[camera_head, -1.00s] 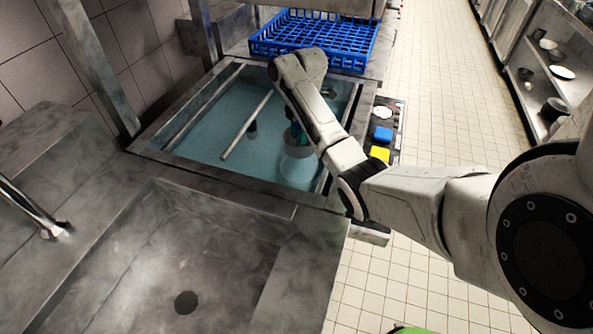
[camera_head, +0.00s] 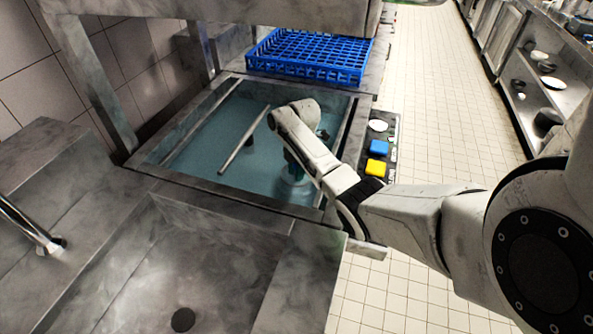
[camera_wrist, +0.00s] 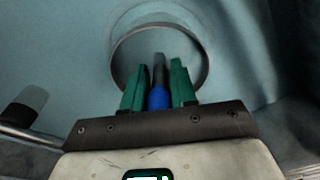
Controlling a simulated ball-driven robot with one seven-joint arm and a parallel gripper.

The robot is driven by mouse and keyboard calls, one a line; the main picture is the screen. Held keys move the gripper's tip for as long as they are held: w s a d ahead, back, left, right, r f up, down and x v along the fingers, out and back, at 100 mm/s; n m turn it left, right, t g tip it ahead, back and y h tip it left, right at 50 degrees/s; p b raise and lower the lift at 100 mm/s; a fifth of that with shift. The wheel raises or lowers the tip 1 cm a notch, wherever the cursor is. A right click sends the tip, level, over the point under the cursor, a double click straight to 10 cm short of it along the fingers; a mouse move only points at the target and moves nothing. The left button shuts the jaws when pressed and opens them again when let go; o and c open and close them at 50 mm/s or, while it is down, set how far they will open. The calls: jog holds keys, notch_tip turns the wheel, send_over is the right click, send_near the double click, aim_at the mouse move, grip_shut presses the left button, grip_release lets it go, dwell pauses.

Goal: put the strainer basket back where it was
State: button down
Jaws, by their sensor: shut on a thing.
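My gripper (camera_wrist: 158,72) has green fingers, shut on a blue grip with a dark upper part (camera_wrist: 158,98), which I take to be the strainer basket's handle. The basket's body cannot be made out clearly. Beyond the fingertips is a round ring (camera_wrist: 206,72) in the pale blue tank; I cannot tell whether it is the basket's rim or the drain opening. In the head view my gripper (camera_head: 293,168) is low in the right part of the tank (camera_head: 205,165), largely hidden by my arm.
A blue rack (camera_head: 310,58) stands behind the tank. A panel with blue and yellow buttons (camera_head: 378,147) lies right. An empty sink (camera_head: 200,262) is in front.

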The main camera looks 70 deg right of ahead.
jog(key=c, duration=0.9)
grip_release()
jog(key=shift+f, duration=0.1)
notch_tip(320, 180, up, 12)
jog(key=d, duration=0.1)
jog(key=shift+s, duration=0.3)
jog(key=shift+d, duration=0.1)
